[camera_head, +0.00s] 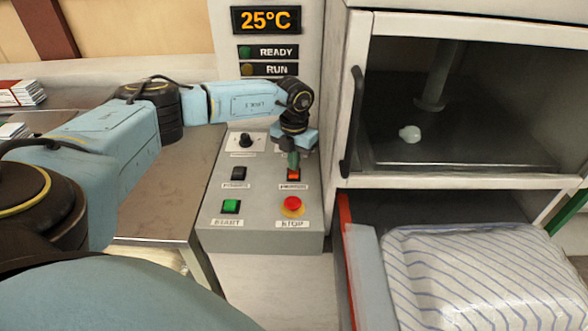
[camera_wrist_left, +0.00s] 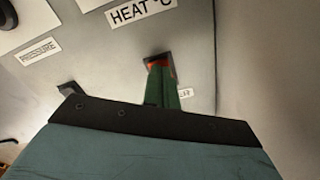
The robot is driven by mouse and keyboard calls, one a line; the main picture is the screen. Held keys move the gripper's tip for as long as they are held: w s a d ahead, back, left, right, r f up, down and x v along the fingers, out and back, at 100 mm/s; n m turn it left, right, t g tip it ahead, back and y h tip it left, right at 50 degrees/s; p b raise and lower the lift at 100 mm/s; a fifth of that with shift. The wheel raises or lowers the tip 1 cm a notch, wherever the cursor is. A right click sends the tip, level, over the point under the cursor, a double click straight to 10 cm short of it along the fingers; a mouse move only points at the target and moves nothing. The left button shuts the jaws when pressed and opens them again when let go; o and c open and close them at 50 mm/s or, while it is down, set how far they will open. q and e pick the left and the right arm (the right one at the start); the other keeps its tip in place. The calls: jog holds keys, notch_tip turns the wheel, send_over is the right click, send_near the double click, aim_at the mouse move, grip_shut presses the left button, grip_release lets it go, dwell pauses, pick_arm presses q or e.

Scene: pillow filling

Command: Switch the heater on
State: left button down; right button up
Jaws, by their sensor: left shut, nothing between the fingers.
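The heater switch (camera_head: 293,176) is an orange-red rocker in a black frame, at the right of the sloped control panel (camera_head: 262,228). In the left wrist view the heater switch (camera_wrist_left: 153,65) is partly covered by my fingers, and its label shows only its end. My left gripper (camera_head: 293,164) is shut and empty, its green fingertips pointing down at the switch. In the left wrist view the tips of my left gripper (camera_wrist_left: 157,68) overlap the switch's face; I cannot tell whether they touch it. My right gripper is not in view.
A black switch (camera_head: 239,173), green START button (camera_head: 231,206) and red STOP button (camera_head: 292,204) sit close by. The display (camera_head: 266,20) reads 25°C. A cabinet with a handle (camera_head: 352,120) stands right, above a striped pillow (camera_head: 470,275). A metal table (camera_head: 180,190) is left.

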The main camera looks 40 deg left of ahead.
pick_arm(q)
notch_tip(320, 180, up, 2)
jog(key=shift+p, duration=0.9)
notch_tip(320, 180, up, 5)
jog(key=p, duration=0.4)
jog(key=shift+s, duration=0.1)
